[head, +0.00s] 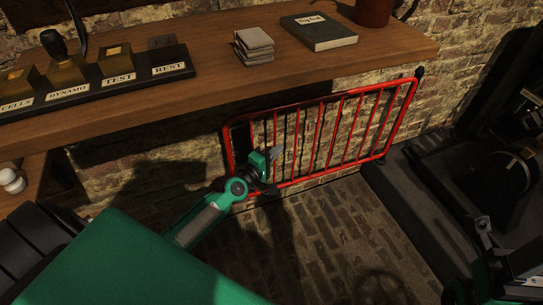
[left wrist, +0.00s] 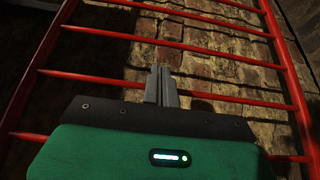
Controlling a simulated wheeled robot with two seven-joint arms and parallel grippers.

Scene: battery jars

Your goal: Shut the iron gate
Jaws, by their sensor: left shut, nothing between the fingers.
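The red iron gate (head: 334,130) has a tubular frame and several upright bars. It stands below the wooden bench, in front of the brick wall. A dark plate (head: 242,142) fills its left end. My left gripper (head: 276,153) is shut and empty at the lower left part of the gate; contact cannot be told. In the left wrist view, the shut fingers (left wrist: 161,86) point toward the bars (left wrist: 215,54), with brick behind them. My right gripper (head: 483,224) is at the lower right, away from the gate; its jaw state is unclear.
The wooden bench (head: 210,55) overhangs the gate. On it are a labelled switch board (head: 125,90), stacked pads (head: 254,45) and a dark book (head: 319,30). Dark machinery (head: 500,175) stands at the right. The brick floor (head: 340,235) before the gate is clear.

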